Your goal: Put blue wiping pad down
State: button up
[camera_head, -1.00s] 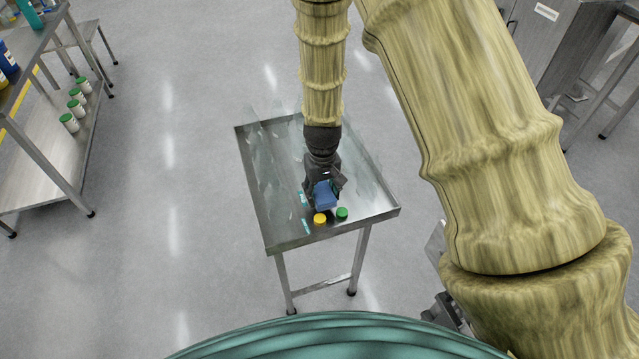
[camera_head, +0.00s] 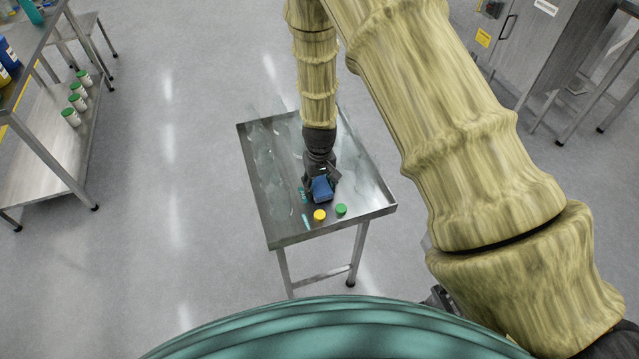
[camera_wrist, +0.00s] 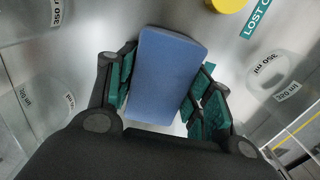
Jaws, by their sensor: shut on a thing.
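The blue wiping pad (camera_head: 321,188) is in my gripper (camera_head: 318,181), over the front part of the small steel table (camera_head: 284,238). In the wrist view the pad (camera_wrist: 168,75) is a blue block between the two green-padded fingers of my gripper (camera_wrist: 162,88). The fingers are shut on its sides. I cannot tell whether the pad touches the tabletop. A yellow cap (camera_head: 319,215) and a green cap (camera_head: 341,209) lie just in front of the pad, near the table's front edge.
Clear containers with volume marks, such as the beaker (camera_wrist: 278,70), stand on both sides of the gripper in the wrist view. A teal label (camera_wrist: 262,15) lies on the tabletop. A shelf (camera_head: 62,160) with several green-lidded jars stands at left. The floor around the table is clear.

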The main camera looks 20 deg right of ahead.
aim_at(320, 185)
jog(key=shift+f, duration=0.2)
jog(key=o, duration=1.2)
jog(key=shift+o, duration=0.3)
notch_tip(320, 185, up, 12)
jog(key=b, duration=0.4)
jog(key=shift+r+b, duration=0.25)
jog(key=shift+b, duration=0.15)
jog(key=shift+f, duration=0.1)
